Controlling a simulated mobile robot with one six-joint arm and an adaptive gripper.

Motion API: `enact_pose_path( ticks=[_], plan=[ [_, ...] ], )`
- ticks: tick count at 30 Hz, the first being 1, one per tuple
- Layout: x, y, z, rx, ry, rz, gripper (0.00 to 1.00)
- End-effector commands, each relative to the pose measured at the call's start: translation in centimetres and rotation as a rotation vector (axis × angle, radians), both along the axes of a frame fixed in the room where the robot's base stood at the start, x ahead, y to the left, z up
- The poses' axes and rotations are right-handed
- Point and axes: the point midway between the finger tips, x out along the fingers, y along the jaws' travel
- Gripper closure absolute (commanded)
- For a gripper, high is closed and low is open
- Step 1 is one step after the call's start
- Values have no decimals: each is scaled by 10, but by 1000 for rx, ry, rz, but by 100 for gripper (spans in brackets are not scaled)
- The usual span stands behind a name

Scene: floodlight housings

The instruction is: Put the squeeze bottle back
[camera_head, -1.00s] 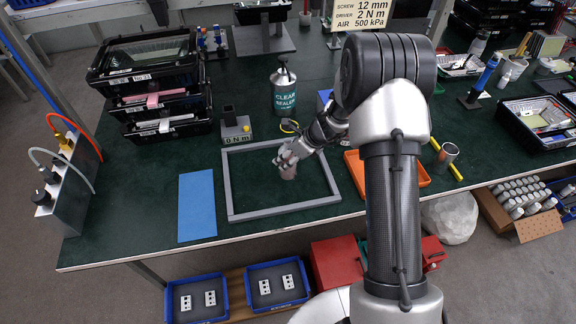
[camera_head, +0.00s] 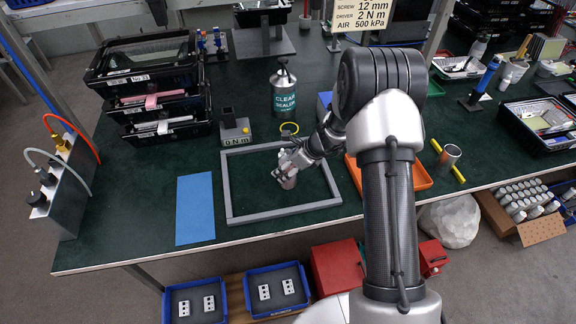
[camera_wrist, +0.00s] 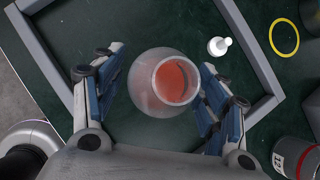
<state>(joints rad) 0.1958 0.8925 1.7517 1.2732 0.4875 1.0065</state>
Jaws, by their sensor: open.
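The squeeze bottle appears to be the pale translucent bottle (camera_wrist: 168,85) with an open round mouth and orange-red inside. In the head view the bottle (camera_head: 288,183) stands inside the grey rectangular frame (camera_head: 231,197) on the green table. My gripper (camera_head: 287,168) is open, its fingers on either side of the bottle. In the wrist view the blue-padded fingers of my gripper (camera_wrist: 163,88) flank it, with a gap at the left; contact at the right is hard to tell. A small white nozzle-like piece (camera_wrist: 219,45) lies apart from the bottle, inside the frame.
A blue mat (camera_head: 195,208) lies left, an orange tray (camera_head: 420,178) right. A torque block (camera_head: 235,131) stands at the frame's back left. The frame's left interior is clear.

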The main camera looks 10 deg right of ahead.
Motion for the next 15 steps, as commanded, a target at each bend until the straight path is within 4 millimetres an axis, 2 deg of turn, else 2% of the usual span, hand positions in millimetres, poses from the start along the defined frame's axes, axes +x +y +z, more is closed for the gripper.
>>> enact_pose_path(
  ticks=[10, 15],
  plan=[
    [0, 0, 3, 0, 0, 0, 31],
    [-8, -9, 25, -1, -2, -2, 31]
  ],
)
